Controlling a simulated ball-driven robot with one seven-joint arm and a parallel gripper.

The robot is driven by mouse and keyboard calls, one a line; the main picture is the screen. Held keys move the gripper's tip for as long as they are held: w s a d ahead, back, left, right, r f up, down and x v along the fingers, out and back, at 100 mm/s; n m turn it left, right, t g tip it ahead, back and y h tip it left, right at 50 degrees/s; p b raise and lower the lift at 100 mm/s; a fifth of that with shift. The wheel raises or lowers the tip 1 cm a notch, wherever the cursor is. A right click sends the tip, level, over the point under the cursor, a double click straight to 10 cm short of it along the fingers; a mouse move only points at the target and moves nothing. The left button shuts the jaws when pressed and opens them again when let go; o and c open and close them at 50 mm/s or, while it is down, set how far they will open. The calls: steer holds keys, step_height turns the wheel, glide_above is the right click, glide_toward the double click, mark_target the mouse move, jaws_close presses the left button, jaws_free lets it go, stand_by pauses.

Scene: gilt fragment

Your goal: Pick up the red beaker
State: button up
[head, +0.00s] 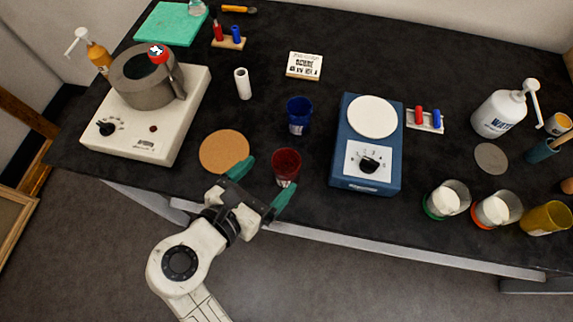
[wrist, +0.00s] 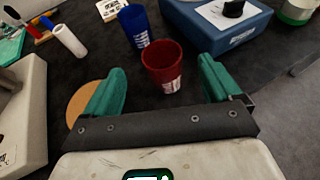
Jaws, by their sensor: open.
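The red beaker (head: 286,166) stands upright near the front edge of the black bench, with a pale label low on its side. It also shows in the wrist view (wrist: 162,66), ahead of the gap between my fingers. My gripper (head: 264,180) is open with green fingers and is at the bench's front edge, just to the front left of the beaker. In the wrist view my gripper (wrist: 160,95) has nothing between its fingers. The beaker looks apart from both fingers, though the right finger is close to it in the head view.
A blue beaker (head: 299,115) stands behind the red one. A cork mat (head: 224,151) lies left of it, and a blue stirrer (head: 367,180) stands to the right. A hot plate (head: 140,135) with a grey pot is at far left. Bare bench lies between red beaker and stirrer.

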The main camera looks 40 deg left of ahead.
mark_target(293, 154)
steer(key=shift+x, duration=3.25)
steer(key=shift+d+f, duration=0.1)
steer(key=shift+f, duration=0.1)
steer(key=shift+s, duration=0.1)
steer(key=c, duration=1.5)
